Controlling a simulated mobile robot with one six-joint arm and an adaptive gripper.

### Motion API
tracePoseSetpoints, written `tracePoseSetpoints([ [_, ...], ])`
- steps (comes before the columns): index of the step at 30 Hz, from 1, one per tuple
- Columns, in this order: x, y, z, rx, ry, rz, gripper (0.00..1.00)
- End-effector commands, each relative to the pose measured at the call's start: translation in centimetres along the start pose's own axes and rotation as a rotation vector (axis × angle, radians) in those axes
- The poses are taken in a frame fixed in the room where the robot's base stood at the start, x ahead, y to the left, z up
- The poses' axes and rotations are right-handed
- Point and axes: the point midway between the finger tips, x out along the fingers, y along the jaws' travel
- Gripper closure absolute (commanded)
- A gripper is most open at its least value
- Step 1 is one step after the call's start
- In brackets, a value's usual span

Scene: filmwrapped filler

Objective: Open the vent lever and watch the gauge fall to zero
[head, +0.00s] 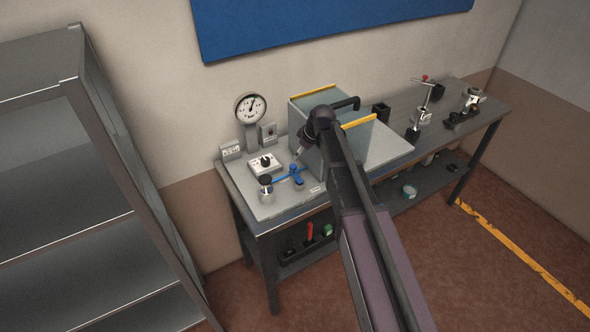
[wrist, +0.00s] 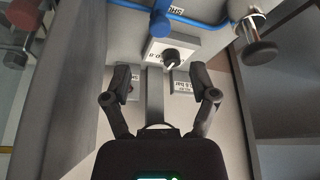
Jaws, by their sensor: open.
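The round white gauge (head: 250,107) stands on a grey post at the back left of the bench. Its dark needle points roughly upward; the numbers are too small to read. A blue pipe with an upright blue fitting (head: 296,170) runs over the bench plate in front of the gauge. It also shows at the top of the wrist view (wrist: 195,18). I cannot tell for sure which part is the vent lever. My gripper (head: 298,157) is above the plate near the blue fitting. In the wrist view its two fingers (wrist: 163,97) are apart with nothing held between them.
A white box with a black knob (head: 264,163) sits behind the pipe. A metal cylinder with a black cap (head: 266,188) stands at the pipe's left end. A grey cabinet with yellow edges (head: 314,98) stands close to my arm. A metal shelf (head: 70,190) is at left.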

Motion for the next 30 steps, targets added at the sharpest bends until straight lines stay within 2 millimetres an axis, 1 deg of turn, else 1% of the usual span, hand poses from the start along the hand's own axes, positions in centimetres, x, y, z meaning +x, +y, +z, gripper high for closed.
tracePoseSetpoints([
  [1, 0.8, 0.0, 0.1, 0.0, 0.0, 0.0, 0.25],
  [3, 1.4, 0.1, 0.1, 0.0, 0.0, 0.0, 0.25],
  [24, 7.1, 0.1, 0.2, 0.002, 0.0, 0.001, 0.25],
  [30, 8.3, 0.1, 0.2, 0.002, 0.0, 0.001, 0.25],
])
